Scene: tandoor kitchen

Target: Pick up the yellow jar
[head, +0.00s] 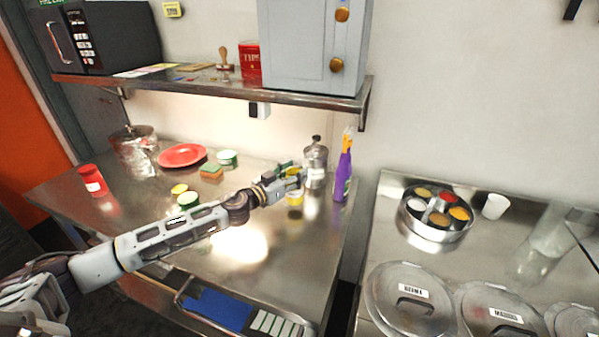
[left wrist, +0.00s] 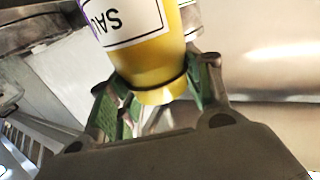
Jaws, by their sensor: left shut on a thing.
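The yellow jar (head: 294,199) is at the right end of the steel table, just below my left gripper (head: 292,179). In the left wrist view the yellow jar (left wrist: 155,62) has a white label with dark letters and sits between the green-padded fingers of my left gripper (left wrist: 155,100). The fingers are shut on its narrower end. I cannot tell whether the jar touches the table. My right gripper is not in view.
A steel canister (head: 315,165) and a purple spray bottle (head: 343,172) stand close behind and right of the jar. A shelf (head: 215,88) hangs above the table.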

